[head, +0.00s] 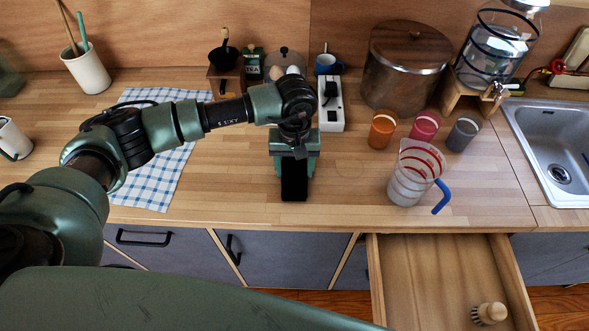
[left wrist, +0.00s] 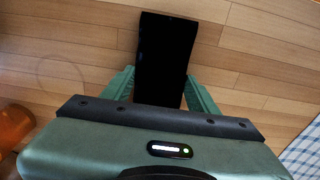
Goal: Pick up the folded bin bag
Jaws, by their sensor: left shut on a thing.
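The folded bin bag (head: 294,182) is a flat black rectangle over the wooden worktop. It also shows in the left wrist view (left wrist: 165,50), between the green fingers. My left gripper (head: 295,160) points down and is shut on the bag; its fingers (left wrist: 161,92) lie along both sides of it. The gripper hides the bag's near part in the wrist view. I cannot tell whether the bag touches the worktop. My right gripper is not in view.
A measuring jug (head: 414,173) with a blue handle and several cups stand to the right. A drawer (head: 440,270) is open below, with a brush (head: 489,313) in it. A checked cloth (head: 150,180) lies left. A power strip (head: 331,108) stands behind the gripper.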

